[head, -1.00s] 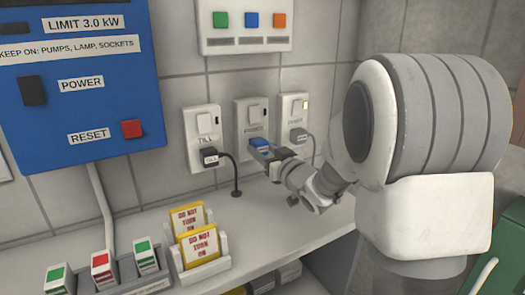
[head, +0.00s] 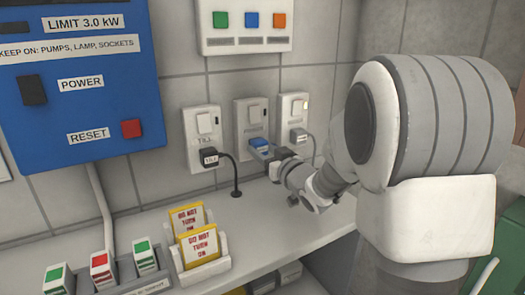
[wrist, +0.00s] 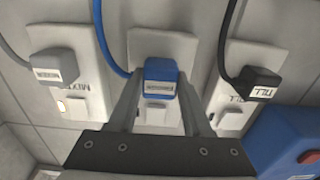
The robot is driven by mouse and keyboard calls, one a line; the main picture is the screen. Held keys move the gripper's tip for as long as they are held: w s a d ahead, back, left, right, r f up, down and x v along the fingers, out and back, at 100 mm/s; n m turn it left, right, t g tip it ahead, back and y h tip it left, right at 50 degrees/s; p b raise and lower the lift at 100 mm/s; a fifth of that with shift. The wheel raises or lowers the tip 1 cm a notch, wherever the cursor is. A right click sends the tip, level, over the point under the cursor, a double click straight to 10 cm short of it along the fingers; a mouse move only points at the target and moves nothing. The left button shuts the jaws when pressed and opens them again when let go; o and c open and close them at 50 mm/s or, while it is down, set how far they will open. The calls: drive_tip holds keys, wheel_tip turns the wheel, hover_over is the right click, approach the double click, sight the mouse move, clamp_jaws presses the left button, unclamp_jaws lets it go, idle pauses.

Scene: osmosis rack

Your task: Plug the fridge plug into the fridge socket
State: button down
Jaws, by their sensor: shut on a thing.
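The blue fridge plug (head: 259,146) is at the lower front of the middle wall socket (head: 249,113), the fridge socket. In the wrist view the plug (wrist: 160,72) lies over the face of that socket (wrist: 150,45), with its blue cord running up and left. My gripper (head: 268,154) reaches it from the right. In the wrist view its fingers (wrist: 160,92) flank the plug and are shut on it. The pins and any gap to the socket are hidden, so I cannot tell how deep the plug sits.
A black till plug (head: 211,157) is in the left socket (head: 203,124). A grey mixer plug (head: 299,135) is in the right socket (head: 292,108). Yellow "do not turn on" cards (head: 198,243) stand in a holder on the shelf below.

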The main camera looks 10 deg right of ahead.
drive_tip(key=shift+w+a, duration=0.2)
drive_tip(key=shift+w, duration=0.3)
drive_tip(key=shift+c, duration=1.3)
unclamp_jaws()
drive_tip(key=v, duration=1.7)
drive_tip(key=shift+s, duration=0.2)
drive_tip(key=shift+d, duration=0.1)
